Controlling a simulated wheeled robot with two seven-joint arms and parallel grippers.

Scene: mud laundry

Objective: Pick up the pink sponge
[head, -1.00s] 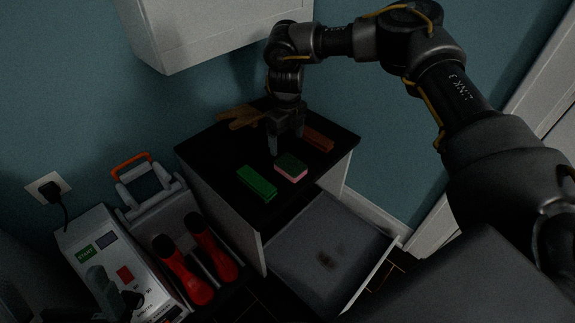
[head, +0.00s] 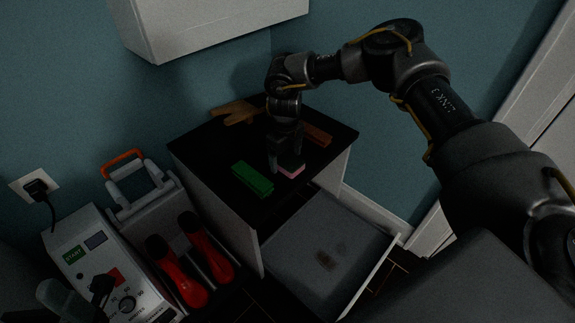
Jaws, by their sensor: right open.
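The pink sponge (head: 291,173) lies on the black top of the cabinet, near its front edge. It has a dark upper layer, and my right gripper hides most of it. My right gripper (head: 285,170) points down at the sponge with its jaws open. One finger shows at the sponge's left side; I cannot tell whether it touches. The other finger is hard to separate from the dark sponge top.
A green block (head: 252,179) lies close left of the gripper. An orange-brown block (head: 317,135) and a brown wooden piece (head: 238,112) lie behind. Below, an open grey drawer (head: 312,240) juts out.

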